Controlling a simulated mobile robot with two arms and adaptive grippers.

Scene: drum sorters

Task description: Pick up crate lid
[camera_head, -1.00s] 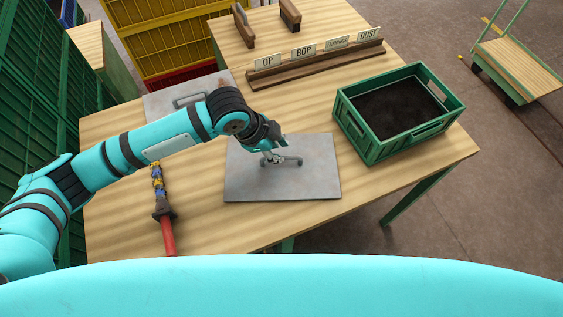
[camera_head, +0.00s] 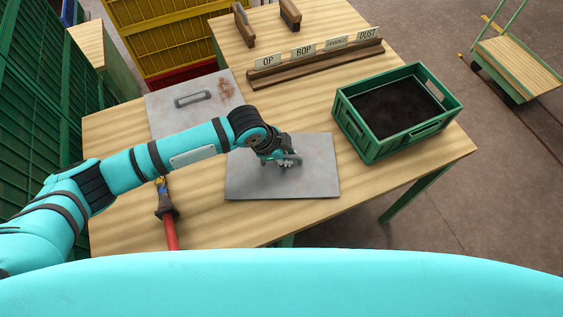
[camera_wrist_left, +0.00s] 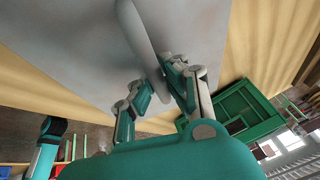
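A flat grey metal crate lid (camera_head: 250,182) lies on the wooden table. In the head view my left gripper (camera_head: 289,161) is low over its middle and covers most of its handle. In the left wrist view the handle (camera_wrist_left: 137,28) runs as a grey bar between the fingertips of my left gripper (camera_wrist_left: 159,80). One finger is on each side, close against the bar, and the gripper looks shut on it. A second grey lid (camera_head: 222,92) with rusty patches and a handle lies behind my left arm. My right gripper is not in view.
A green crate (camera_head: 372,147) filled with dark material stands right of the lid. A red-handled tool (camera_head: 169,229) lies on the left. Behind is a wooden rail (camera_head: 310,68) with several labels. A cart (camera_head: 525,65) stands at the far right.

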